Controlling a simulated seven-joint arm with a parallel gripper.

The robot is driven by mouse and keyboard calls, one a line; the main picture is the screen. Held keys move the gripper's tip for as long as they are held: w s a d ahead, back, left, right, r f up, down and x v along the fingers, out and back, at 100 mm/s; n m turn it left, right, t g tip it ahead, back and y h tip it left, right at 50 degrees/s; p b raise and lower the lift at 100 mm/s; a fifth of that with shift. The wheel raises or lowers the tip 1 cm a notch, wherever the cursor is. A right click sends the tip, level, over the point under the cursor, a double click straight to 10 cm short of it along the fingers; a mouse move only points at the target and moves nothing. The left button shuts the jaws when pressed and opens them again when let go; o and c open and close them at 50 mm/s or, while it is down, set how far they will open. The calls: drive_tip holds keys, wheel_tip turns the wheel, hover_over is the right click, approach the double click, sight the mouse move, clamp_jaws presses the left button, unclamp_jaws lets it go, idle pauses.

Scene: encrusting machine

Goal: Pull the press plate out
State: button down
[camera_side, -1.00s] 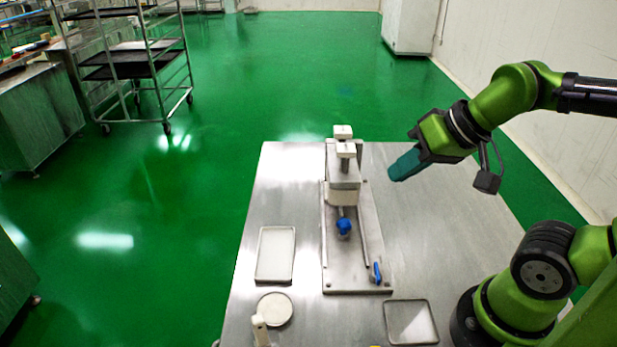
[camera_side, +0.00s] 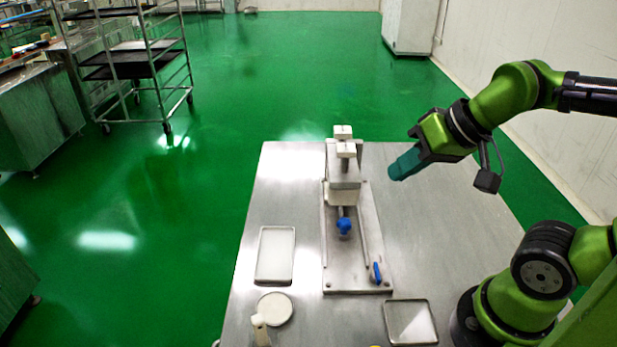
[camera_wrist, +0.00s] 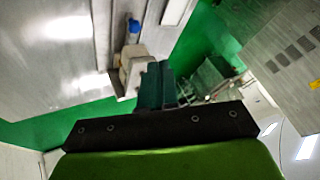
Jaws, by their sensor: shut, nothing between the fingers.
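The press machine (camera_side: 343,185) stands on the steel table, a white block on a long metal base plate (camera_side: 355,280). A blue knob (camera_side: 344,226) sticks out of its front, and a blue lever (camera_side: 377,272) sits at the base's near right corner. I cannot tell which part is the press plate. My gripper (camera_side: 393,176) has teal fingers, shut and empty, in the air to the right of the machine and apart from it. In the wrist view the fingers (camera_wrist: 157,88) are together, with the white block (camera_wrist: 133,66) and blue knob (camera_wrist: 134,26) beyond them.
The steel table (camera_side: 285,200) also holds a rectangular white tray (camera_side: 275,255), a round white dish (camera_side: 275,308) and a square tray (camera_side: 411,322). A pale upright object (camera_side: 260,328) stands at the near edge.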

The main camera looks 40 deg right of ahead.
idle(0.4)
drive_tip(key=c, duration=1.7)
unclamp_jaws()
drive_tip(key=o, duration=0.7)
drive_tip(key=a+f+n+g, duration=0.1)
drive_tip(key=f, duration=0.1)
drive_tip(key=a+f+n+g, duration=0.1)
drive_tip(key=a+f, duration=0.1)
drive_tip(key=shift+a+f, duration=0.1)
drive_tip(key=shift+a, duration=0.2)
drive_tip(key=shift+o, duration=1.1)
drive_tip(key=f+h, duration=0.1)
drive_tip(key=a+f+g+h, duration=0.1)
drive_tip(key=f+h, duration=0.1)
drive_tip(key=s+a+f+g+h, duration=0.1)
drive_tip(key=f, duration=0.1)
drive_tip(key=shift+a+f+h, duration=0.1)
drive_tip(key=shift+a+h, duration=0.15)
drive_tip(key=shift+h, duration=0.15)
drive_tip(key=m+t+h, duration=0.3)
drive_tip(key=m+h, duration=0.1)
drive_tip(key=m, duration=0.3)
approach(345, 221)
drive_tip(key=x, duration=0.8)
drive_tip(key=shift+w+d+f, duration=0.15)
drive_tip(key=shift+w, duration=0.05)
